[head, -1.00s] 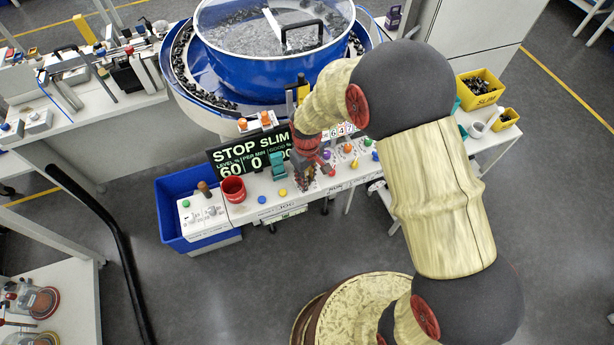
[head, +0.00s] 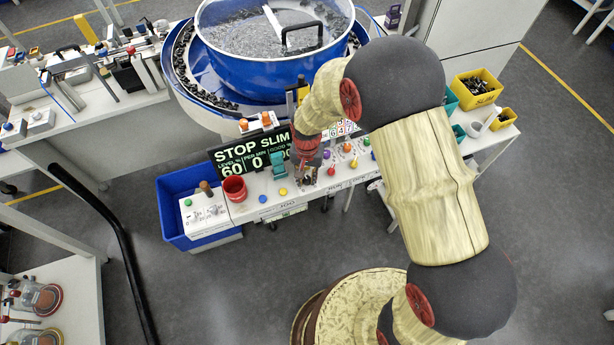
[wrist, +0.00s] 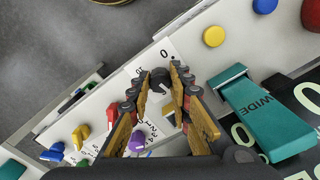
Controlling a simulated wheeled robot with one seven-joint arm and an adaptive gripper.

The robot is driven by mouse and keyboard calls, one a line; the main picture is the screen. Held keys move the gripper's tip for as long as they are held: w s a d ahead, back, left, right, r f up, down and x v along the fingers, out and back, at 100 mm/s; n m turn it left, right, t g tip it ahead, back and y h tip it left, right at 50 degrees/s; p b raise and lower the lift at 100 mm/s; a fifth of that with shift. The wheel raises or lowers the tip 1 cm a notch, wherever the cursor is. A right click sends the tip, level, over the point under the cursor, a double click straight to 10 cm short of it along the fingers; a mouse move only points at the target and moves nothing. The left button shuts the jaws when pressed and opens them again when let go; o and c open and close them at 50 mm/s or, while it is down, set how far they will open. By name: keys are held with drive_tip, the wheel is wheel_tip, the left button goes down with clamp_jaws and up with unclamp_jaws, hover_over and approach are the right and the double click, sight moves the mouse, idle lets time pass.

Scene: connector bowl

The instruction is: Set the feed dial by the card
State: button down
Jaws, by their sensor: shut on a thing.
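In the wrist view, a small black knob (wrist: 160,82) sits between my fingertips, on a white plate (wrist: 175,47) printed with 0 and what looks like 10. I take it to be the feed dial. My gripper (wrist: 158,92) is shut on the knob, with a yellow-padded finger on either side; its pointer is hard to make out. In the head view, my gripper (head: 305,174) is at the white control panel (head: 238,207), and hides the dial. A small card with coloured digits (head: 343,129) stands behind the panel, partly hidden by my arm.
A teal lever marked WIDE (wrist: 262,112) is close right of my fingers. The display (head: 235,158) reads STOP SLIM, 60 and 0. A blue bowl feeder (head: 260,70) stands behind.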

sight(307, 179)
drive_tip(key=m, duration=0.3)
drive_tip(key=shift+m, duration=0.3)
drive_tip(key=shift+m+p, duration=0.35)
drive_tip(key=shift+m, duration=1.55)
drive_tip(key=shift+w, duration=0.1)
drive_tip(key=c, duration=1.6)
unclamp_jaws()
wheel_tip(307, 179, up, 12)
